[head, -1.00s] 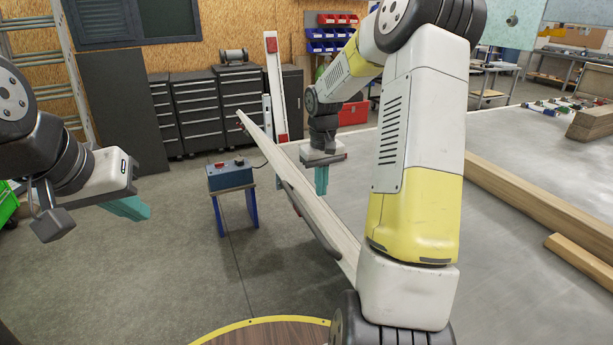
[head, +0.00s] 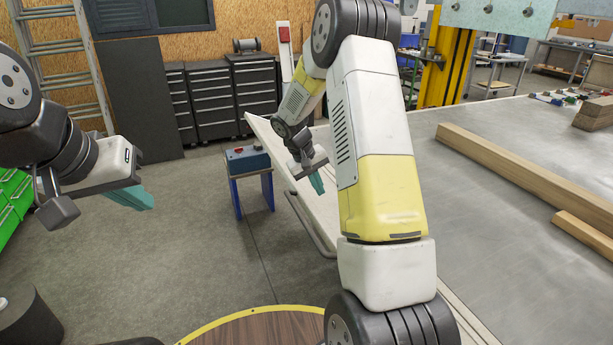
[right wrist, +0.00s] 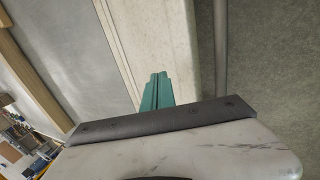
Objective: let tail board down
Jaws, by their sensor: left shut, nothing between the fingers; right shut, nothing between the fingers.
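The tail board (head: 322,217) is a long pale panel along the left edge of the grey trailer bed (head: 465,205). It leans outward, and its pale inner face shows. A grey bar (head: 305,222) runs along its outer side. My right gripper (head: 317,183) is shut and empty, over the board in the head view. In the right wrist view its teal fingers (right wrist: 157,90) overlap the pale board (right wrist: 155,35); I cannot tell whether they touch it. My right arm hides part of the board. My left gripper (head: 132,198) is shut and empty over the floor at the left.
A blue box on a small stand (head: 247,162) is close beside the board's far end. Timber beams (head: 535,175) lie on the bed. Dark drawer cabinets (head: 225,98) and a ladder (head: 60,50) stand behind.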

